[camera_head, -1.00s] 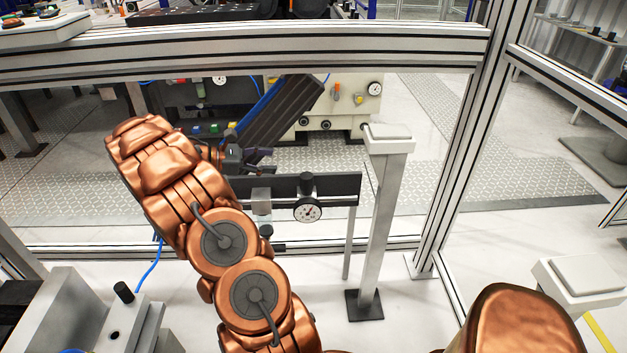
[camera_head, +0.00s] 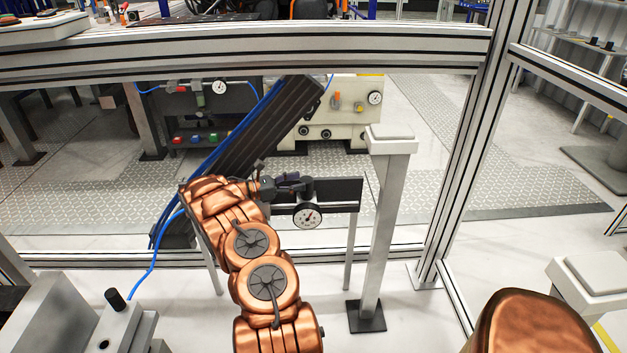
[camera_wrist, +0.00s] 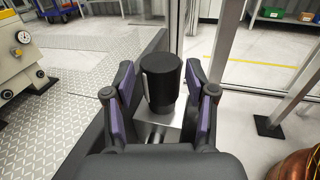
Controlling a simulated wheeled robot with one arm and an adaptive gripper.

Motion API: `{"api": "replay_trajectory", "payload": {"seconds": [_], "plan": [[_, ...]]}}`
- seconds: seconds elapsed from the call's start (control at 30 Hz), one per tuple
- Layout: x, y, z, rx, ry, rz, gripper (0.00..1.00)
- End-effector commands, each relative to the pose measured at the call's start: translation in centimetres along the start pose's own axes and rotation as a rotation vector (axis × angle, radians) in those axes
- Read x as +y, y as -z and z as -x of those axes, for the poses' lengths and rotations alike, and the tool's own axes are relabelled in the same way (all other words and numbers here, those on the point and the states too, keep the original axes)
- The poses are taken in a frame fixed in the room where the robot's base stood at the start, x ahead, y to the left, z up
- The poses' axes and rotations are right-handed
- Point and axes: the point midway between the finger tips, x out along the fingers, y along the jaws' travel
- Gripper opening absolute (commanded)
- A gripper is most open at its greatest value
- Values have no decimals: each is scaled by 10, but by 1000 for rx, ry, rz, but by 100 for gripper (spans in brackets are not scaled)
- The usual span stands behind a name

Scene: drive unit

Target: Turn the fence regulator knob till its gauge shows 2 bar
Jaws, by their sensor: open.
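The fence regulator knob (camera_wrist: 162,84) is a black upright cylinder in the wrist view, on a grey regulator body (camera_wrist: 160,130). My gripper (camera_wrist: 160,95) is open, with one purple-padded finger on each side of the knob; a gap shows at both sides. In the head view my gripper (camera_head: 300,187) covers most of the knob from the left. The fence gauge (camera_head: 308,216) has a round white face with a black rim, just below my gripper. Its needle points to the upper right; the numbers are too small to read.
A dark plate (camera_head: 340,193) on posts carries the regulator. A light post with a flat top (camera_head: 390,140) stands to the right. An aluminium fence frame (camera_head: 300,50) crosses above. Behind is a cream machine with another gauge (camera_head: 375,98).

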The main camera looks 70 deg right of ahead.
Motion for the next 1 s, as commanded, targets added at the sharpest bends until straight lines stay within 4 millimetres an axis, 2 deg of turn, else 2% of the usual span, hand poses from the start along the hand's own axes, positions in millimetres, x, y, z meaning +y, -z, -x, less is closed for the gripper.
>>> {"api": "replay_trajectory", "payload": {"seconds": [0.2,0.4,0.8,1.0], "plan": [[-1,-2,-34,-2,4,-1,56],[-1,-2,-55,-2,2,-2,56],[0,-1,-62,-1,0,-1,56],[0,-1,-62,0,0,-1,36]]}}
